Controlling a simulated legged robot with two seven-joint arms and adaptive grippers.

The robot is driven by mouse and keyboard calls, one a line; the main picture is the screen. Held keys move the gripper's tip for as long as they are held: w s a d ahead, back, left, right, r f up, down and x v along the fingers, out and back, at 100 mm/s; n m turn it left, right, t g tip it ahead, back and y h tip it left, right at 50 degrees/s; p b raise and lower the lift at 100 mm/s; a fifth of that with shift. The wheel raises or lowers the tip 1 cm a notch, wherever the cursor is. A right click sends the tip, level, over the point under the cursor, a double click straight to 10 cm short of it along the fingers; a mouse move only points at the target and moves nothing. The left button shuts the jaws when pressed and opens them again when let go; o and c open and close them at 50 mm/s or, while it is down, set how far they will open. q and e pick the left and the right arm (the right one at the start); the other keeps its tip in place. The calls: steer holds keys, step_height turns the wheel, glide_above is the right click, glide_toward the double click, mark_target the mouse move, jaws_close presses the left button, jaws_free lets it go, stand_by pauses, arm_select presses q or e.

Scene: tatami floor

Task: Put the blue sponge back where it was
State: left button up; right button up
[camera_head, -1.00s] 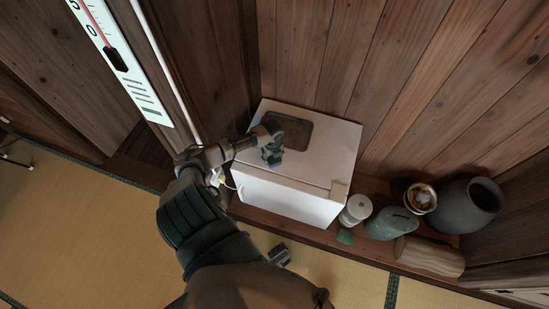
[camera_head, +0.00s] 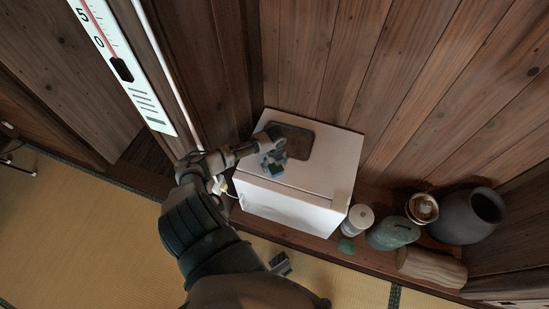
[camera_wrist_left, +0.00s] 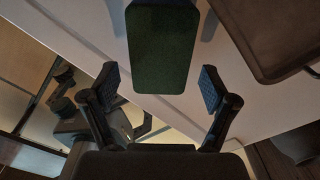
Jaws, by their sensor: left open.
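The sponge (camera_head: 278,169) shows as a small blue and green block at my left gripper (camera_head: 272,161) in the head view, over the white cabinet's top. In the left wrist view the sponge (camera_wrist_left: 163,48) shows a dark green face. The left gripper (camera_wrist_left: 159,82) is open, its two fingers apart on either side of the sponge's near end, with gaps visible. I cannot tell whether the sponge rests on the top. A brown tray (camera_head: 300,140) lies just behind it; its edge (camera_wrist_left: 270,40) shows at the wrist view's upper right. My right gripper is not in view.
The white cabinet (camera_head: 325,167) stands against the wooden wall. To its right are a white canister (camera_head: 357,217), a green jar (camera_head: 391,233), a cup (camera_head: 423,207), a dark pot (camera_head: 470,214) and a log (camera_head: 432,266). A thermometer sign (camera_head: 125,70) hangs at left.

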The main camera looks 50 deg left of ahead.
mark_target(275, 166)
arm_select(q)
step_height(275, 166, up, 9)
steer(key=p, duration=0.2)
steer(key=s+d+f+n, duration=0.3)
steer(key=s+d+f, duration=0.1)
steer(key=d, duration=0.4)
steer(key=s+d+f+n, duration=0.4)
steer(key=s+d+f, duration=0.1)
steer(key=d, duration=0.3)
steer(key=s+d+n+t, duration=0.2)
steer(key=s+d+n, duration=0.7)
steer(key=d+n, duration=0.1)
steer(key=shift+s+r+n, duration=0.35)
steer(key=shift+n, duration=0.35)
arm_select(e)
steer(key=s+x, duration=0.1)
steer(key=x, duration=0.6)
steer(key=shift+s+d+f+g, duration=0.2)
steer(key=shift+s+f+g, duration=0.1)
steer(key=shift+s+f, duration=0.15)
arm_select(q)
steer(key=shift+a+f, duration=0.1)
steer(key=shift+a, duration=0.15)
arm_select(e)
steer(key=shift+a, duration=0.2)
arm_select(q)
steer(key=shift+d, duration=0.1)
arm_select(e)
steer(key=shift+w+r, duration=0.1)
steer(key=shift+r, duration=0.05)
